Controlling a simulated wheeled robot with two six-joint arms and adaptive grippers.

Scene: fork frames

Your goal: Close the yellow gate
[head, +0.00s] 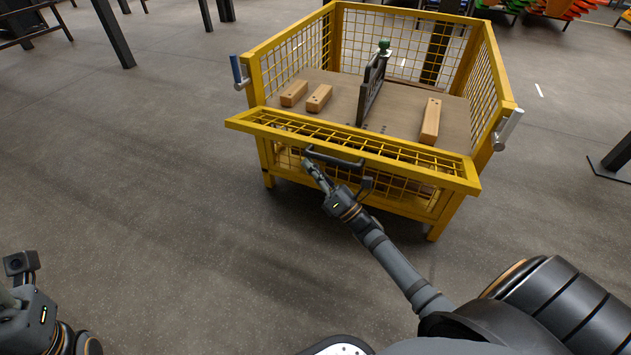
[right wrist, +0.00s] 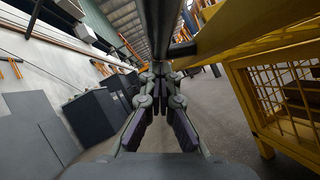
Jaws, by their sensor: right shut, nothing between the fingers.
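The yellow gate (head: 240,124) is the mesh flap on the near side of a yellow mesh crate. It leans outward, away from the crate's side walls, and carries a dark bar handle (head: 338,158) on its near edge. My right gripper (head: 307,165) is shut and empty, just below the gate's near edge by the handle's left end. Whether it touches the gate I cannot tell. In the right wrist view the fingers (right wrist: 160,72) are together under a dark bar, with yellow frame at the right. My left gripper (head: 20,263) is at the lower left, away from the crate; its jaw is unclear.
The crate (head: 292,47) holds wooden blocks (head: 431,122) and a dark upright divider (head: 371,88). A blue-handled latch (head: 236,70) is on its left post and a grey latch (head: 507,129) on its right post. Open floor (head: 130,190) lies left.

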